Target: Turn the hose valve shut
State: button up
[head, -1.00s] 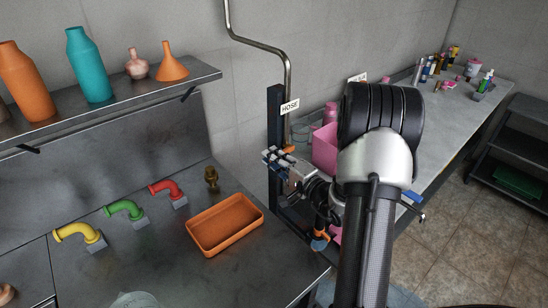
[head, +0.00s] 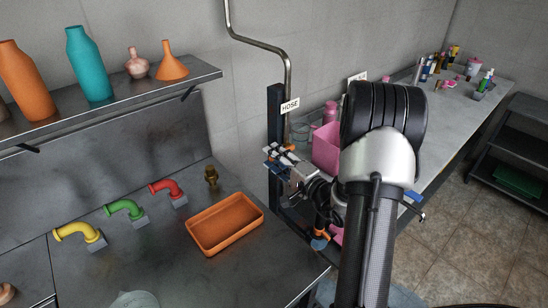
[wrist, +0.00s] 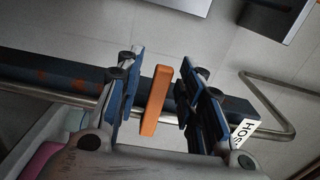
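The hose valve's orange handle (wrist: 155,101) shows in the wrist view as a flat bar in front of a dark blue post (wrist: 50,78) and a metal pipe. My gripper (wrist: 160,98) is open, with one finger on each side of the handle. A gap shows between the handle and each finger, so they look apart. In the head view my gripper (head: 281,158) is at the post below the HOSE sign (head: 290,106), and it hides most of the handle. The sign also shows in the wrist view (wrist: 243,132).
A bent metal pipe (head: 288,75) runs down the wall to the post. A pink bin (head: 326,147) stands close behind my gripper on the right-hand bench. On the left counter are an orange tray (head: 226,224), a brass fitting (head: 211,177) and red, green and yellow pipe elbows.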

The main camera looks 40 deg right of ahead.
jog(key=s, duration=1.1)
jog(key=shift+s+d, duration=0.2)
jog(key=shift+d, duration=0.25)
